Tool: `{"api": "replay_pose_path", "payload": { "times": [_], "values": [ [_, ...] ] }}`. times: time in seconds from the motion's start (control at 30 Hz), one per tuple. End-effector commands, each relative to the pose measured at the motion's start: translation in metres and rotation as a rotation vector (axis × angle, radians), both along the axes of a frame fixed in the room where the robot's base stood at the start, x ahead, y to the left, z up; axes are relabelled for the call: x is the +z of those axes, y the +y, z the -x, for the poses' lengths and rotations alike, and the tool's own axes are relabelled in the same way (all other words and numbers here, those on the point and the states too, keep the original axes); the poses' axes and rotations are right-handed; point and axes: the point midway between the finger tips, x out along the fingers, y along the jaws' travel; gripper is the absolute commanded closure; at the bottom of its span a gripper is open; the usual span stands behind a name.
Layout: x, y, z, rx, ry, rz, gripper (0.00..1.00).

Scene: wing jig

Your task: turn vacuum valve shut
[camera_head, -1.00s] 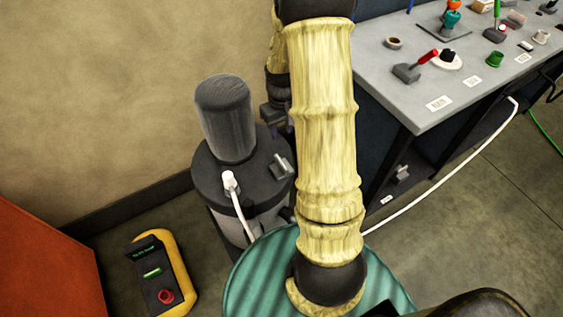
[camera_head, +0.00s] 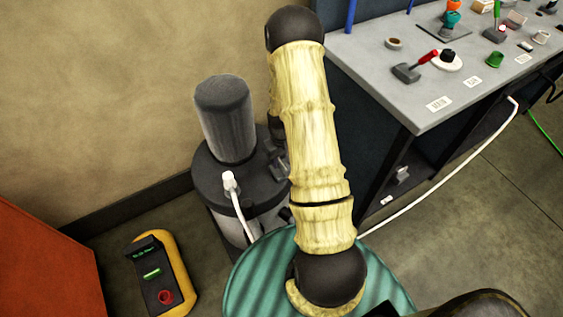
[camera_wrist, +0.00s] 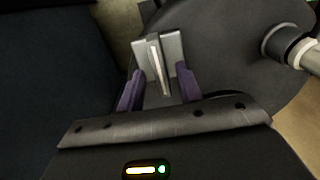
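The vacuum valve (camera_wrist: 158,62), a grey block with a thin pale lever, shows in the wrist view on the dark round pump top. My gripper (camera_wrist: 159,84) is open, its purple fingers on either side of the lever's near end with gaps visible on both sides. I see no firm contact. In the head view, the vacuum pump (camera_head: 225,120) stands by the wall. My gripper is down at the pump's right side there, mostly hidden behind my arm, and the valve is largely covered.
A white hose (camera_head: 240,212) runs from the pump top. A grey workbench (camera_head: 390,85) with tools stands at the right. A yellow control box (camera_head: 160,272) lies on the floor at the left, beside an orange-red panel (camera_head: 40,255). My arm passes close to the bench edge.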

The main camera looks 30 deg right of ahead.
Motion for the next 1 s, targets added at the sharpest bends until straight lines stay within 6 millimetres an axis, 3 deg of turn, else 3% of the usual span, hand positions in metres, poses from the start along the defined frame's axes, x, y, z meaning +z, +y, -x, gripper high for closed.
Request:
{"api": "replay_pose_path", "payload": {
  "times": [0.2,0.5,0.7,1.0],
  "values": [
    [-0.021,0.000,0.000,0.000,0.001,0.000,0.65],
    [-0.023,0.000,0.000,0.000,-0.001,0.000,0.65],
    [-0.023,0.000,0.000,0.000,0.000,0.000,1.00],
    [-0.023,0.000,0.000,-0.014,0.000,0.000,1.00]
  ]
}}
